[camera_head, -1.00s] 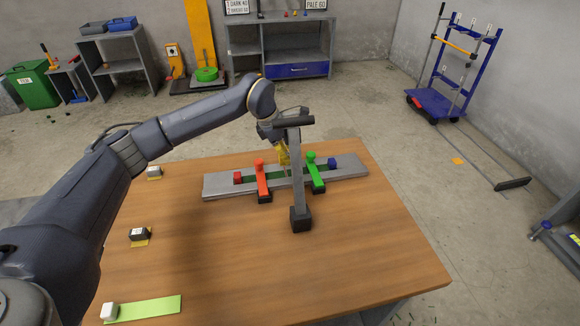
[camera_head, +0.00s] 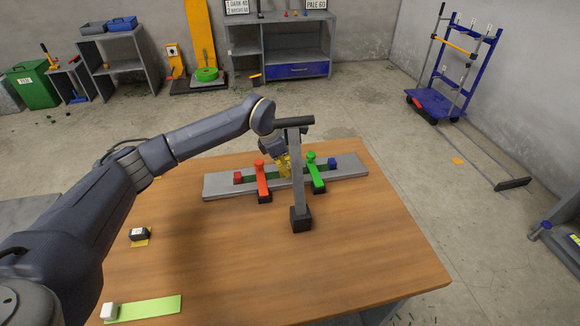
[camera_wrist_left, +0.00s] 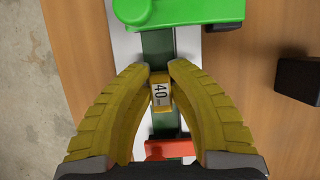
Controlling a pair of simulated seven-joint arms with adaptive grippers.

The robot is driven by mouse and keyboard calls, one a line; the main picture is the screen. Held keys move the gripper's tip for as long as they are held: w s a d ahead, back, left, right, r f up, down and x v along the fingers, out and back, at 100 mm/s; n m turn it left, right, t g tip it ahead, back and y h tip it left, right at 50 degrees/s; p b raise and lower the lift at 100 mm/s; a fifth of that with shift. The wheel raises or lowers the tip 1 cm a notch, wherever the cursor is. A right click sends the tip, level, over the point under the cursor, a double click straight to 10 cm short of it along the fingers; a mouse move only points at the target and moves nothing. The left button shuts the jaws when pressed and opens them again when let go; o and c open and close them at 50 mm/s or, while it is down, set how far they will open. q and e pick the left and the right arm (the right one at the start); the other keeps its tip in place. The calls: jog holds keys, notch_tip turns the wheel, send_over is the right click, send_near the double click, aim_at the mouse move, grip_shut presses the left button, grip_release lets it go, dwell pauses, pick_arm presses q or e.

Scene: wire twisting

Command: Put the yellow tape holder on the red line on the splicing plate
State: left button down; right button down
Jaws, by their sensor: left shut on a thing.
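The splicing plate (camera_head: 222,188) is a long grey slab with a green strip along its middle, lying toward the table's far side. A red clamp (camera_head: 261,180) and a green clamp (camera_head: 315,172) stand on it. My left gripper (camera_head: 285,166) is low over the strip between the clamps, partly behind a grey post. In the left wrist view, its yellow fingers (camera_wrist_left: 157,78) are shut on the yellow tape holder (camera_wrist_left: 161,105), which bears a white label reading 40. The holder is over the green strip; contact is unclear. I cannot see the red line. My right gripper is out of view.
The grey T-topped post (camera_head: 297,180) stands on a black foot close in front of the plate. The table's front right is clear.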

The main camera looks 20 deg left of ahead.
pick_arm(q)
jog(key=shift+f, duration=0.15)
jog(key=c, duration=1.3)
grip_release()
jog(key=v, duration=1.2)
